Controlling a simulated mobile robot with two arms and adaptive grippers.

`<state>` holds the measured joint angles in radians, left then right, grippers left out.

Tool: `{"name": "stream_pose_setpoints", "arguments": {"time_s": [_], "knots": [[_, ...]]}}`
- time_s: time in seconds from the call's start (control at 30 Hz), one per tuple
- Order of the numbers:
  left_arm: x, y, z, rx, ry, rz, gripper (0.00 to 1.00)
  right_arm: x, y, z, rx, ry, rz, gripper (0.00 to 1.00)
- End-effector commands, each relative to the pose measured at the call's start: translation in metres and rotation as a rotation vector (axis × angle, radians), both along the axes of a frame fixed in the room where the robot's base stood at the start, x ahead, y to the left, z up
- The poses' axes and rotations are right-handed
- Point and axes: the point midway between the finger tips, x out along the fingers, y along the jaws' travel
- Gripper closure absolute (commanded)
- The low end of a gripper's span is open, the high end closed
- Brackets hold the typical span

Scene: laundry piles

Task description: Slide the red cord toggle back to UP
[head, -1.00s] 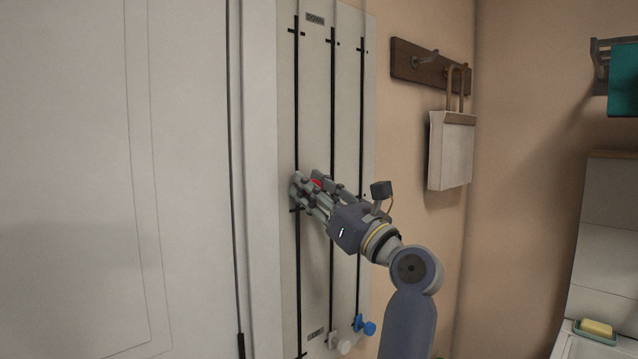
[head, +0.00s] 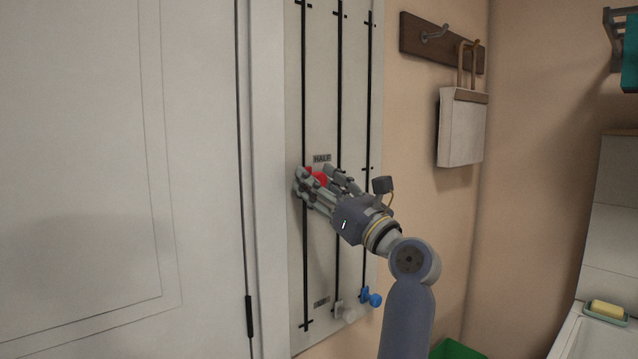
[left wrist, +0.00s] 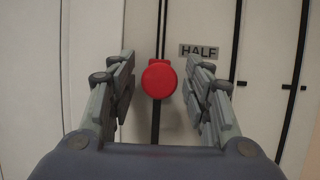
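The red toggle (head: 319,179) sits on the left cord track (head: 304,100) of the pale wall panel (head: 322,230), just below the HALF label (head: 322,158). In the left wrist view its round knob (left wrist: 159,79) is centred between my fingers. My left gripper (head: 318,180) reaches in at the toggle with its fingers on either side. In the left wrist view (left wrist: 160,72) the fingers are apart, and a gap shows between each and the knob. Any contact lower down is hidden. My right gripper is not in view.
A white toggle (head: 346,315) and a blue toggle (head: 373,299) sit low on the other tracks, near a small label (head: 321,302) too small to read. A door (head: 120,200) stands left of the panel. A white bag (head: 463,127) hangs from hooks at right.

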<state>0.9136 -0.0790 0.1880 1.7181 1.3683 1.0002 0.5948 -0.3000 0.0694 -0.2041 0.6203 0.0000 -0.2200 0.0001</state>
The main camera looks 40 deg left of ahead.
Motion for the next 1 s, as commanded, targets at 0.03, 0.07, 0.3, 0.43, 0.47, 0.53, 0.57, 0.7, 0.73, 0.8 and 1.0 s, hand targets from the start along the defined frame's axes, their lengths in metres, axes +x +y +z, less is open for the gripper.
{"name": "stream_pose_setpoints", "arguments": {"time_s": [0.03,0.07,0.3,0.43,0.47,0.53,0.57,0.7,0.73,0.8,1.0], "knots": [[0.0,0.0,0.0,0.001,0.0,0.0,0.53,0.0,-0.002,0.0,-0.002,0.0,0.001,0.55],[0.0,0.0,0.0,0.001,0.0,0.0,0.53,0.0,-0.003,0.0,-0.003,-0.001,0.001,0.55],[0.0,-0.003,0.0,0.002,0.0,0.0,0.53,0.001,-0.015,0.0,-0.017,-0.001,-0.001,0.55],[0.0,-0.017,-0.007,0.0,0.002,-0.004,0.53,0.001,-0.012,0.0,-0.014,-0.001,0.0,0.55],[-0.001,-0.022,-0.009,0.0,0.001,-0.003,0.53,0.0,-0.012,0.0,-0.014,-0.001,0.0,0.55],[-0.001,-0.035,-0.015,0.0,0.003,-0.004,0.53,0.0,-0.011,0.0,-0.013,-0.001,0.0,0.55],[-0.002,-0.042,-0.017,0.0,0.003,-0.004,0.53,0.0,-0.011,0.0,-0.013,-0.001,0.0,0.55],[-0.005,-0.07,-0.029,-0.001,0.002,-0.004,0.53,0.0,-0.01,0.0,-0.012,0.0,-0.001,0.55],[-0.005,-0.075,-0.031,-0.001,0.003,-0.003,0.53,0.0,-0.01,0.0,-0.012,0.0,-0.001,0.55],[-0.006,-0.087,-0.036,-0.001,0.002,-0.004,0.53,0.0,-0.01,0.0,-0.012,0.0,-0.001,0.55],[-0.008,-0.107,-0.044,0.0,0.001,-0.001,0.53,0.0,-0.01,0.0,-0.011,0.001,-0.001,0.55]]}}
